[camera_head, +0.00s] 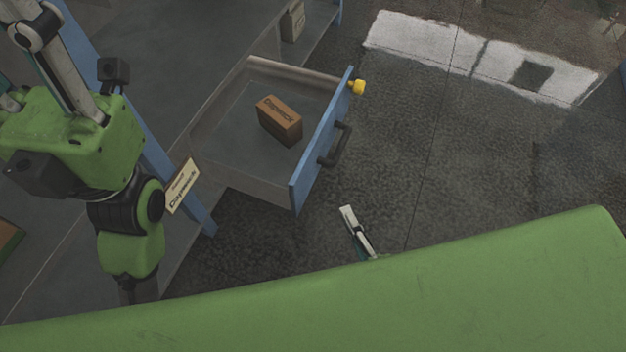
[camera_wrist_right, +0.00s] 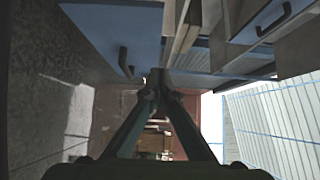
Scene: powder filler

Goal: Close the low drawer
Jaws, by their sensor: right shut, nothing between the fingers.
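An open drawer (camera_head: 245,165) with grey walls and a blue front (camera_head: 322,140) is pulled well out of the cabinet in the head view. A black handle (camera_head: 336,146) is on its front. A brown box (camera_head: 279,120) lies inside. My right gripper (camera_head: 347,210) is shut and empty, just beyond the near corner of the front and apart from it. In the right wrist view the closed fingers (camera_wrist_right: 157,80) point ahead, with a blue panel (camera_wrist_right: 115,30) and black handle (camera_wrist_right: 124,62) to their upper left. My left arm comes in at left; its gripper is hidden.
A yellow knob (camera_head: 357,87) sticks out at the far end of the drawer front. A paper label (camera_head: 182,186) is by the blue cabinet post. Another blue drawer front with a handle (camera_wrist_right: 273,20) shows in the right wrist view. Dark floor (camera_head: 470,160) right of the drawer is clear.

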